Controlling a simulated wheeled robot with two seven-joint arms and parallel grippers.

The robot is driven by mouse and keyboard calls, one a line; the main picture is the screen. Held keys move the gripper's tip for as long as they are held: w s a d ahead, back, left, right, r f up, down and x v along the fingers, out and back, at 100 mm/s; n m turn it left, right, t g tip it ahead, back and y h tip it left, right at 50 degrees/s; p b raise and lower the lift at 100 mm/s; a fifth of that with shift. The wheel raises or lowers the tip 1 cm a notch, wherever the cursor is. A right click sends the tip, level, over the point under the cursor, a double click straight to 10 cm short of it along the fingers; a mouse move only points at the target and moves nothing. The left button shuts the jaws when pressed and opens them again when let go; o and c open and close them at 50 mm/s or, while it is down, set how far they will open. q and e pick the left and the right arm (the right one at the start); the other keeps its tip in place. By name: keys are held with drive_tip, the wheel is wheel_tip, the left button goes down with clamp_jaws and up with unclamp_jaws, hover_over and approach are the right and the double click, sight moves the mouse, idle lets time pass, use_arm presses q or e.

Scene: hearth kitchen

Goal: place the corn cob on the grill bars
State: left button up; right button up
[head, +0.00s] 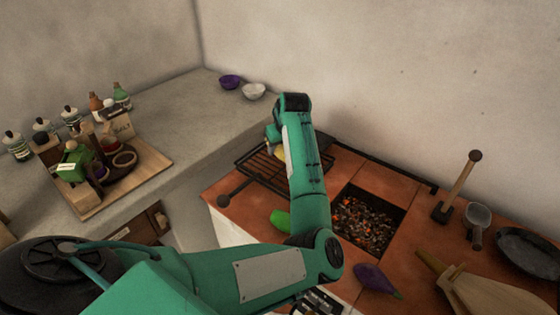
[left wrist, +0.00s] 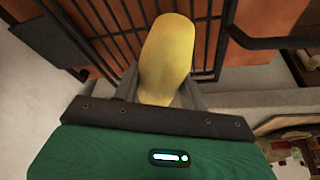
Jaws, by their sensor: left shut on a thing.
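The yellow corn cob (left wrist: 167,52) is held between the fingers of my left gripper (left wrist: 163,88), which is shut on it. The cob sticks out past the fingers, over the dark grill bars (left wrist: 113,22) in the left wrist view. I cannot tell whether it touches them. In the head view my left gripper (head: 274,138) is at the rack's far side, mostly behind my forearm. A small yellow part of the cob (head: 281,154) shows there. The grill bars (head: 256,166) are a black rack on the tiled hearth, partly covered by my arm. My right gripper is not in view.
Right of the rack is a pit of glowing coals (head: 368,222). A green pepper (head: 281,219) and an eggplant (head: 376,279) lie on the tiles. Bottles and a board occupy the left counter.

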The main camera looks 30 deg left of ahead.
sight(280, 169)
use_arm(q)
drive_tip(key=shift+f, duration=3)
drive_tip(key=shift+f, duration=0.1)
drive_tip(key=o, duration=1)
drive_tip(key=shift+o, duration=0.2)
